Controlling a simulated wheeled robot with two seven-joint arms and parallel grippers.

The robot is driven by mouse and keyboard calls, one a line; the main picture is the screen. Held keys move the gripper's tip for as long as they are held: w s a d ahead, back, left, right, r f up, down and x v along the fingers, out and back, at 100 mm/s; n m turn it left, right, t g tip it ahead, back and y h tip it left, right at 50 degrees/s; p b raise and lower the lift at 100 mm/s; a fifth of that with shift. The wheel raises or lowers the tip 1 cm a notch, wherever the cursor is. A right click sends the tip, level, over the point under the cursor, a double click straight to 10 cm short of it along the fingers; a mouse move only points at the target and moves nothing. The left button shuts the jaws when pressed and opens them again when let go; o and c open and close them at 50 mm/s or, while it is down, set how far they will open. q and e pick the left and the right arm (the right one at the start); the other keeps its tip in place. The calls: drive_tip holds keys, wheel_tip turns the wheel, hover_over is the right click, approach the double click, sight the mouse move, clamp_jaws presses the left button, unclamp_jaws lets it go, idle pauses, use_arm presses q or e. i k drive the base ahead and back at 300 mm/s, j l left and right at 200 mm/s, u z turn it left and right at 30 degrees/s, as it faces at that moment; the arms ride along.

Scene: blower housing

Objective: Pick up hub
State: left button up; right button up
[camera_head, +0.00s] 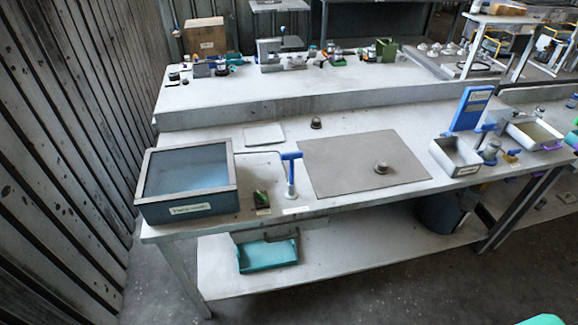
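A small round grey metal part (381,167) with a raised centre stands on the grey mat (330,175), towards its right side. A second small, darker domed part (316,122) stands on the table behind the mat. Either could be the hub; I cannot tell which from this view. Both stand free with nothing touching them.
A blue-grey open box (188,208) fills the table's left end. A blue-handled tool (291,175) stands between it and the mat. Metal bins (455,157) and a blue panel (470,108) stand at the right. The mat is otherwise clear.

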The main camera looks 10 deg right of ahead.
sight(381, 168)
drive_tip(key=i, duration=0.2)
drive_tip(key=i+l+z, duration=0.1)
drive_tip(key=i+z, duration=0.45)
drive_tip(key=z, duration=0.15)
